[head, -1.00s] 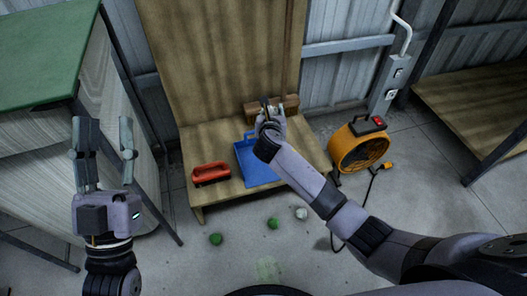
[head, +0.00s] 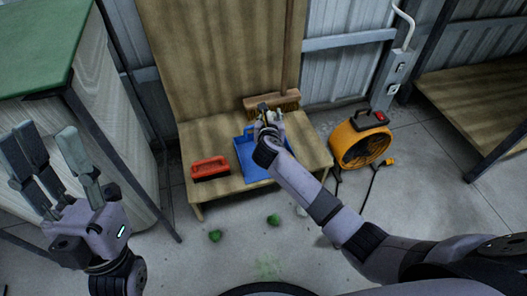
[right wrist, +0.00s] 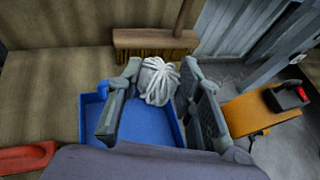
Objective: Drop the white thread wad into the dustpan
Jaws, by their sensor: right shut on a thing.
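The white thread wad (right wrist: 158,80) is a bundle of pale strands between the fingers of my right gripper (right wrist: 162,72), which is shut on it. In the head view my right gripper (head: 268,116) is over the back part of the blue dustpan (head: 256,170); the wad is hard to make out there. The dustpan lies on the low wooden platform, and its blue rim (right wrist: 92,108) shows below the fingers in the right wrist view. My left gripper (head: 52,150) is open and empty at the left, far from the dustpan.
A red-handled brush (head: 210,168) lies left of the dustpan on the platform (head: 225,186). A broom head (head: 286,102) stands behind. An orange blower (head: 360,140) is at the right. Green wads (head: 273,219) lie on the floor, and a whitish one is mostly hidden by my right arm.

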